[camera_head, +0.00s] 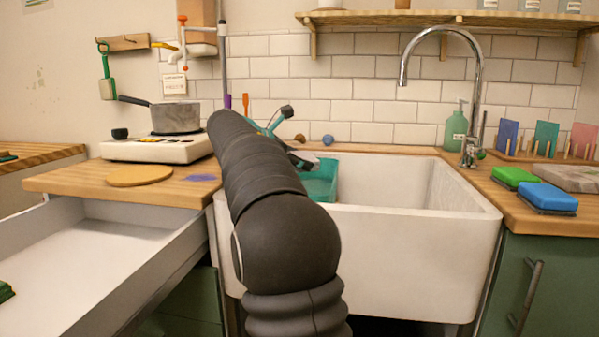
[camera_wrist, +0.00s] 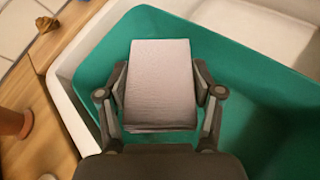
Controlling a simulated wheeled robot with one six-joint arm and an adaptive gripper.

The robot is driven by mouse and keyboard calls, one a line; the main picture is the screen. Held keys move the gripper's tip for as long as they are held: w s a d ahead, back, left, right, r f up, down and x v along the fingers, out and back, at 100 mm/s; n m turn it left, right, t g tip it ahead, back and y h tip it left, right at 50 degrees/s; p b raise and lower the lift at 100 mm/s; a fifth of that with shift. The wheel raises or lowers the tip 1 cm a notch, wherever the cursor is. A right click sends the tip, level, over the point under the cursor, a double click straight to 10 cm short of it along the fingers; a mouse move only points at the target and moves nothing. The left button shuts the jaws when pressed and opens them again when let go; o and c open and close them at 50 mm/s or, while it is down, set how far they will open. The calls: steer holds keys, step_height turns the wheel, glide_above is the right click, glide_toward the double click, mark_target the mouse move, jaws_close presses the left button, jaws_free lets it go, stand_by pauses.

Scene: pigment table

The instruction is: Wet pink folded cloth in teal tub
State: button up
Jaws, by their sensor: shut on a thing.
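A pale, pinkish-grey folded cloth (camera_wrist: 160,95) is held between the fingers of my gripper (camera_wrist: 161,78) in the wrist view. My gripper is shut on its two sides. The cloth is over or inside the teal tub (camera_wrist: 257,75); I cannot tell its height above the tub's bottom or whether it touches water. The teal tub (camera_head: 322,182) also shows in the head view, in the left part of the white sink, partly behind my arm. The cloth is hidden there, and most of my gripper too.
The white sink (camera_head: 420,240) has free room right of the tub. A tall faucet (camera_head: 474,95) stands at its back right. Green (camera_head: 514,177) and blue (camera_head: 547,197) sponges lie on the right counter. An open drawer (camera_head: 100,260) juts out at left. A pot (camera_head: 175,117) sits on a hotplate.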

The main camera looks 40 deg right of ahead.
steer(key=shift+r+p, duration=2.05)
stand_by(0.7)
steer(key=shift+r, duration=1.95)
steer(key=shift+f, duration=0.15)
step_height(320, 180, down, 5)
steer(key=shift+f+b, duration=0.15)
steer(key=shift+b, duration=0.8)
steer(key=shift+f+b, duration=0.65)
steer(key=shift+b, duration=0.1)
steer(key=shift+r, duration=0.2)
